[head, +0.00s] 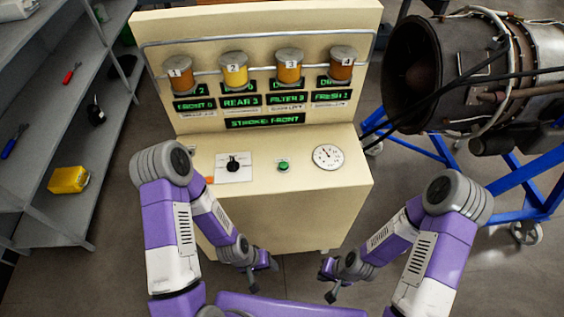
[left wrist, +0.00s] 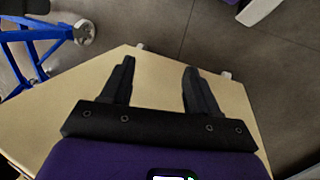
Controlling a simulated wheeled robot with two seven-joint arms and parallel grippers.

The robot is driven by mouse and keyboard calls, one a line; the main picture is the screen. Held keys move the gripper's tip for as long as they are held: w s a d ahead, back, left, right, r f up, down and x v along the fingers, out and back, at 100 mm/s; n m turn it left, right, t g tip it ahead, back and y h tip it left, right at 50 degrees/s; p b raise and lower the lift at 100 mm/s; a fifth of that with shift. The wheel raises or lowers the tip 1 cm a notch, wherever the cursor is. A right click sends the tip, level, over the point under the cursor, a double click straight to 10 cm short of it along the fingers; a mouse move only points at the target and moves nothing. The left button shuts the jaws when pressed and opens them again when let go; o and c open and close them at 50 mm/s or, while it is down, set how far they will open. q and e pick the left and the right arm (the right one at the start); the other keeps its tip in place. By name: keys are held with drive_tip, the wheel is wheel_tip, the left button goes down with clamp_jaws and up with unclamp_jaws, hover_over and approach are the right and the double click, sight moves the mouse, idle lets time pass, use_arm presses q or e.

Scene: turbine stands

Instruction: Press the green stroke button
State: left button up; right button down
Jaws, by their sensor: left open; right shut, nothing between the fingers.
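The green stroke button (head: 283,167) sits on the cream console's (head: 345,200) sloped top, between a black rotary knob (head: 233,166) and a round white dial (head: 327,156). My left gripper (head: 262,278) is in front of the console, below the button and apart from it. In the left wrist view my left gripper (left wrist: 158,80) is open and empty, with the cream console surface behind its fingers. My right gripper (head: 328,284) is shut and empty, low in front of the console at its right side.
Several numbered jars stand along the console back, above green displays; the lowest display (head: 265,121) reads "STROKE: FRONT". A grey shelf (head: 80,150) with tools and a yellow box (head: 69,180) is on the left. A turbine (head: 450,75) on a blue stand (head: 520,180) is on the right.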

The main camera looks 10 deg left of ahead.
idle(0.3)
use_arm(q)
clamp_jaws()
idle(1.6)
